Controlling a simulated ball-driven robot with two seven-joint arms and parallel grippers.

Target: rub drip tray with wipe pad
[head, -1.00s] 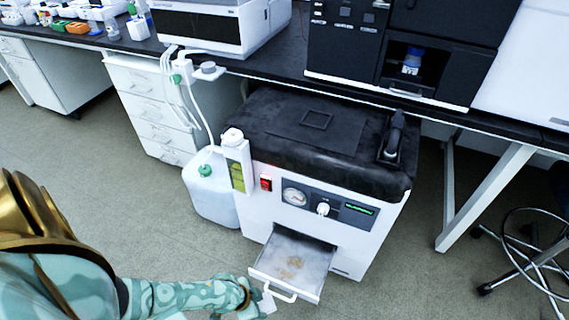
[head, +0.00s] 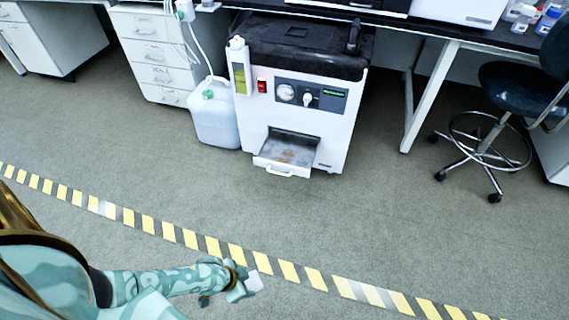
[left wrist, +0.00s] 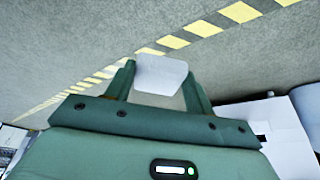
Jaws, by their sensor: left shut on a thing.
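The drip tray (head: 270,162) is a grey metal drawer pulled out at the bottom front of a white machine. Brownish residue shows on its floor, and a white handle is on its front. My left gripper (head: 248,284) is low in the head view, well short of the tray, above the floor. It is shut on the white wipe pad (left wrist: 160,74), which sits between its two fingertips in the left wrist view. The pad (head: 255,281) is apart from the tray. My right gripper is not in view.
The white machine (head: 310,122) with a black top stands under the bench. A white jug (head: 213,118) stands at its left. Yellow-black floor tape (head: 190,238) crosses the open floor. A stool (head: 490,140) is at the right.

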